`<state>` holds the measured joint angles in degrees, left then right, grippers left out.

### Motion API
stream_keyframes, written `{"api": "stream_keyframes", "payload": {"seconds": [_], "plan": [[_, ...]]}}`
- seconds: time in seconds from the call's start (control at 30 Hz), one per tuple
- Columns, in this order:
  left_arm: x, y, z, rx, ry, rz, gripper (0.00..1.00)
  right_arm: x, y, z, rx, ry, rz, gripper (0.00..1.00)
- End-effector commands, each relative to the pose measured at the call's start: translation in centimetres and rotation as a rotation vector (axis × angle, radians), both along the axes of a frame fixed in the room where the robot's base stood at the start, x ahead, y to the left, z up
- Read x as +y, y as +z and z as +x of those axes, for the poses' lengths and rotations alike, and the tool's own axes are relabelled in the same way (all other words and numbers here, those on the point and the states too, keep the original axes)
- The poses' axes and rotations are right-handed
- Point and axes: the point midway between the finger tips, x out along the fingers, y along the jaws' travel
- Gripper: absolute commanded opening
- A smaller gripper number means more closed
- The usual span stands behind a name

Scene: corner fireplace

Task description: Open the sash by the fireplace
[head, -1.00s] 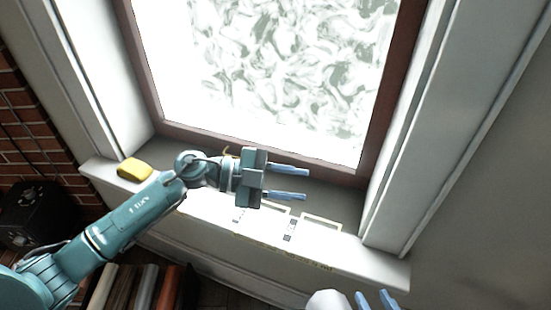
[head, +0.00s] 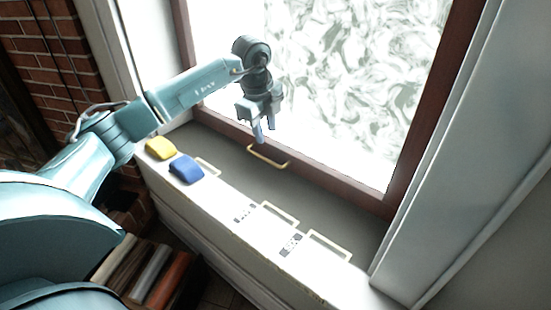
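The sash (head: 345,175) is a brown-framed window with bright, swirled glass, and its lower rail meets the sill. A brass-coloured pull handle (head: 268,157) is on the lower rail. My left gripper (head: 265,135) is just above the handle, in front of the glass, with its fingers pointing down. Its two fingers are a little apart with nothing seen between them. One fingertip appears close to the handle's left end; I cannot tell whether it touches. My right gripper is out of view.
The pale sill (head: 225,200) carries a yellow block (head: 160,148) and a blue block (head: 186,169) at its left, and pale rectangular outlines farther right. A white side casing (head: 440,190) bounds the right.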

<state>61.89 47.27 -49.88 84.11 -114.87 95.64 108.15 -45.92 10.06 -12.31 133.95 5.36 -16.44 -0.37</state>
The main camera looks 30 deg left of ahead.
Motion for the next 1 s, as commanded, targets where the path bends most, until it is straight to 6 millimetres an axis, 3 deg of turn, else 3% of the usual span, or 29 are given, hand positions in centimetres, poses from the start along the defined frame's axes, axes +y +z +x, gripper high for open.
{"api": "stream_keyframes", "payload": {"seconds": [0.2,0.5,0.93,1.0], "plan": [[-0.3,-4.9,0.8,0.004,-0.002,-0.002,0.32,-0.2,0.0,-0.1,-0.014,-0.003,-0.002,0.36],[-0.4,-9.6,1.7,0.001,-0.003,-0.004,0.32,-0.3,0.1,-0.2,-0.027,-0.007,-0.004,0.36],[-0.4,-10.7,2.0,-0.001,-0.005,-0.004,0.32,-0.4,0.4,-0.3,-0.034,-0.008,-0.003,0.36],[-0.4,-10.7,2.0,-0.001,-0.005,-0.004,0.28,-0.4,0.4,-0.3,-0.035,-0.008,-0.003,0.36]]}}
